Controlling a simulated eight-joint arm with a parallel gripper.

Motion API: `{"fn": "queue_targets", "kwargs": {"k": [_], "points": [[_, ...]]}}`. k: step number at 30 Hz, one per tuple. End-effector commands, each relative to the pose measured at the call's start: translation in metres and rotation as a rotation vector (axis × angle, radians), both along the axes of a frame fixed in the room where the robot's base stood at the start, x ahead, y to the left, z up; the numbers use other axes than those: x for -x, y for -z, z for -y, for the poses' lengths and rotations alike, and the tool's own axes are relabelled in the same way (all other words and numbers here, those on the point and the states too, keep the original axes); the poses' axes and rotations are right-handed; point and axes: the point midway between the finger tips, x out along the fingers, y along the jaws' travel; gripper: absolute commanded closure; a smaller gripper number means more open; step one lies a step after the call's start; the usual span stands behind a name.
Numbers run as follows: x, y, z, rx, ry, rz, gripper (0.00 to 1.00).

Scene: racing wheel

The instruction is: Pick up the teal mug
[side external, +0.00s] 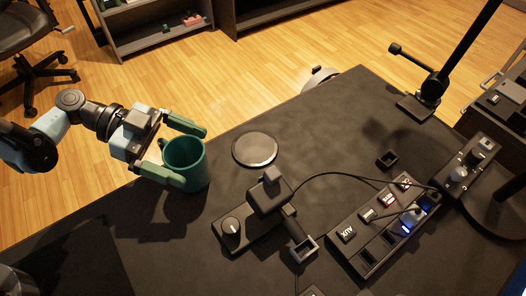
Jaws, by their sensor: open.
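The teal mug (197,174) stands upright on the dark table, near its left edge. My gripper (188,153) comes in from the left with its two green-padded fingers spread. One finger is at the far side of the mug and the other is at the near side, overlapping its wall in this view. The jaws are open around or just beside the mug. I cannot tell whether either finger touches it.
A dark round disc (255,149) lies right of the mug. A black device with a knob (231,226) stands in front of it. A switch panel (384,226), cables and a stand base (416,107) fill the right side. The near-left table surface (130,240) is clear.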

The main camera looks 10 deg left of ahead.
Motion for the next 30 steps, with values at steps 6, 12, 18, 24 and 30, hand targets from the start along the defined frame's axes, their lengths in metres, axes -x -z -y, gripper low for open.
{"fn": "queue_targets", "kwargs": {"k": [6,12,18,24,30], "points": [[0.0000,0.0001,0.0003,0.000,0.000,0.000,0.03],[0.0000,0.0000,0.0001,0.000,0.000,0.000,0.34],[0.0000,0.0000,0.0000,0.000,0.000,0.000,0.63],[0.0000,-0.0004,0.0001,0.001,0.000,0.000,0.63],[-0.0001,-0.0044,0.0001,0.001,0.000,0.000,0.63]]}}
